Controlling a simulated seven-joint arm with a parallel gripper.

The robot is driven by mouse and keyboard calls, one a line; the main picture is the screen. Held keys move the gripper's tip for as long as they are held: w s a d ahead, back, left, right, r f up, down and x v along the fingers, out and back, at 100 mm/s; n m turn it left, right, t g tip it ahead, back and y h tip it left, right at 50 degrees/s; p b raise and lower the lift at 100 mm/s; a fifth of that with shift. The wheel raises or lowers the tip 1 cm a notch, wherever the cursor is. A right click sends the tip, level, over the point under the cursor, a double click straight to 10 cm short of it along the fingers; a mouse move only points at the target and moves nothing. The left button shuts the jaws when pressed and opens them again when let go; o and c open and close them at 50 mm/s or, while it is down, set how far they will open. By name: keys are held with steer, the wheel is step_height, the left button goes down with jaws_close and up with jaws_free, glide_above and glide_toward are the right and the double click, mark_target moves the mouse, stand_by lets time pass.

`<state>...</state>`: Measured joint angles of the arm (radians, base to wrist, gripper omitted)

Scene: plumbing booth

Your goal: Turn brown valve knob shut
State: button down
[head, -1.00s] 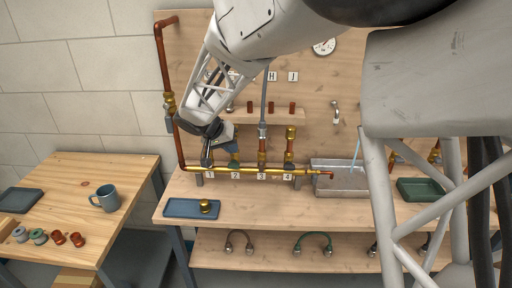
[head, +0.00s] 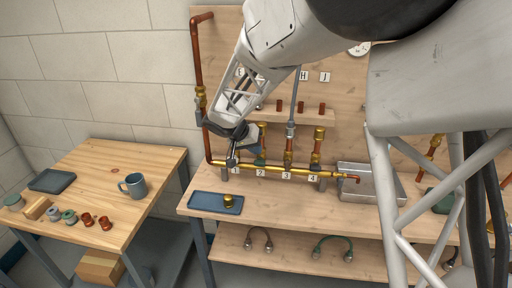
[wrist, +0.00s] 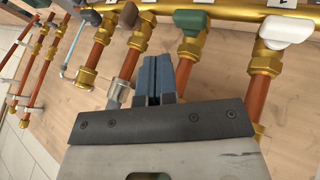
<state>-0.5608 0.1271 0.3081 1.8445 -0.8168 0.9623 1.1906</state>
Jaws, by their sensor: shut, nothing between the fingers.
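The brown valve knob (wrist: 129,14) shows at the top of the wrist view, on a brass valve on a copper branch below the brass manifold pipe (wrist: 235,10). My gripper (wrist: 157,62) is shut and empty, its blue-grey fingers pressed together. In that view the fingertips lie below and right of the brown knob, between it and the green knob (wrist: 190,21), seemingly apart from both. In the head view my gripper (head: 232,163) is at the left end of the manifold, by label 1. I cannot make out the brown knob in the head view.
A white knob (wrist: 285,29) and a dark grey knob (wrist: 91,17) sit on neighbouring branches. A metal basin (head: 385,192) stands at the manifold's right end. A blue tray (head: 203,203) holds a brass fitting (head: 228,201) on the bench below. A mug (head: 136,186) stands on the left table.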

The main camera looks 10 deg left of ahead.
mark_target(287, 165)
steer(key=w+d+f, duration=0.3)
steer(key=d+f, duration=0.3)
steer(key=d, duration=0.1)
steer(key=shift+d, duration=0.35)
steer(key=shift+f, duration=0.1)
